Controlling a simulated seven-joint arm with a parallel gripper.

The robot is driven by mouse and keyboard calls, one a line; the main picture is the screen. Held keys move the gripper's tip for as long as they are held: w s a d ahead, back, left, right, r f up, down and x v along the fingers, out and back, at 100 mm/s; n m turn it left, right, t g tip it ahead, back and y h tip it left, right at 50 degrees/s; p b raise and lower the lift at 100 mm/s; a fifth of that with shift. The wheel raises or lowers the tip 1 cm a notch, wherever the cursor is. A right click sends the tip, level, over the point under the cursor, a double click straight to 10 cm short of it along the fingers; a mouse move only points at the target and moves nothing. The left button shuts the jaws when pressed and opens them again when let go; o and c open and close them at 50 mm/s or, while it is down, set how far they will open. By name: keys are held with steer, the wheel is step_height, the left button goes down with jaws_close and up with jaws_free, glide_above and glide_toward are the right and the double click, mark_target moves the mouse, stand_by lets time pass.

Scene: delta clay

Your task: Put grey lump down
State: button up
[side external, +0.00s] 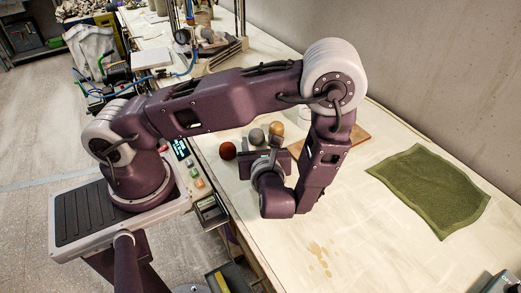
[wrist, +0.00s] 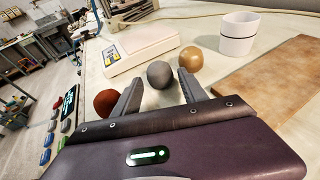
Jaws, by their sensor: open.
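The grey lump (wrist: 160,74) is a round ball on the pale table, just beyond and between my fingertips in the wrist view. It also shows in the side view (side external: 256,137), behind my gripper (side external: 266,152). My gripper (wrist: 160,86) is open, with its two grey fingers spread apart. I cannot tell whether either finger touches the lump. A tan-gold ball (wrist: 190,59) sits to the right of the grey lump, and a dark red ball (wrist: 105,102) sits to the left, partly hidden by the left finger.
A white scale (wrist: 138,46) lies behind the balls. A white cup (wrist: 238,35) stands at the back right near a brown board (wrist: 276,82). A green cloth (side external: 430,190) lies far right. The table front right of my gripper is mostly clear.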

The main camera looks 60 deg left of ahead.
steer(key=v, duration=0.9)
steer(key=shift+d+r, duration=0.1)
steer(key=shift+d, duration=0.15)
steer(key=s+r+n+h, duration=0.5)
steer(key=r+n+h, duration=0.1)
steer(key=r+n, duration=0.4)
steer(key=s+r+n+h, duration=0.5)
steer(key=r+n+h, duration=0.2)
steer(key=n, duration=0.5)
step_height(320, 180, up, 3)
steer(key=shift+f+n, duration=0.1)
steer(key=shift+n, duration=0.2)
